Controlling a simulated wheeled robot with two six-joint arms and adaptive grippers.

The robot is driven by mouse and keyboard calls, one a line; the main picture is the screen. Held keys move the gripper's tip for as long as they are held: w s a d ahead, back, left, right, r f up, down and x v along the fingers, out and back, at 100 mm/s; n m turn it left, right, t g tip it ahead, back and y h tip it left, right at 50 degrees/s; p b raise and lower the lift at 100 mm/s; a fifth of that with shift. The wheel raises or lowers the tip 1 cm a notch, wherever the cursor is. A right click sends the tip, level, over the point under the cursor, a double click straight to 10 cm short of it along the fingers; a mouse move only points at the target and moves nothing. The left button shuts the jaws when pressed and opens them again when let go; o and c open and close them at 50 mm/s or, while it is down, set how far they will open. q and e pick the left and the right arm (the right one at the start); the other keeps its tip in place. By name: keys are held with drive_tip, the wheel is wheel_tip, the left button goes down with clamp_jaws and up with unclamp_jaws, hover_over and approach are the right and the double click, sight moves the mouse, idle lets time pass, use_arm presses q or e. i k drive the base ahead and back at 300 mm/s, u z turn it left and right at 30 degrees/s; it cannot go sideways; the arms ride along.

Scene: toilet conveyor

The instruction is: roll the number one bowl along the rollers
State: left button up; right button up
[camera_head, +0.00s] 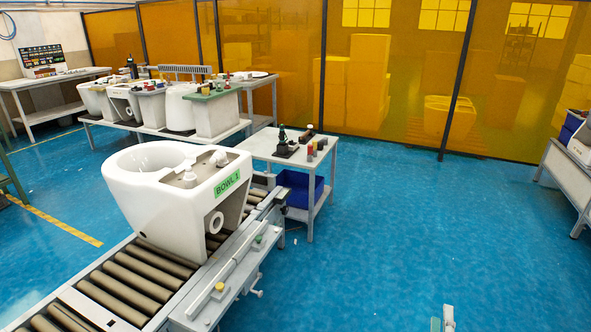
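The number one bowl (165,198) is a white toilet bowl with a green "BOWL 1" label (227,184) on its right side. It stands upright on the brown rollers (128,285) of the conveyor, with bare rollers in front of it and some behind. Only the tips of my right gripper (442,321) show, at the bottom edge right of centre, over blue floor. They are well apart from the bowl and the conveyor, with nothing seen between them. Too little shows to tell their opening. My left gripper is out of view.
A side rail (236,270) with fittings runs along the conveyor's right edge. A small table (262,147) with tools stands behind the bowl, a blue bin (299,188) beneath it. A bench (105,125) holds more ceramics. The blue floor (400,230) at right is clear.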

sight(172, 194)
drive_tip(key=u, duration=0.15)
drive_tip(key=i, duration=0.95)
drive_tip(key=u, duration=1)
drive_tip(key=i, duration=0.4)
drive_tip(key=u, duration=0.35)
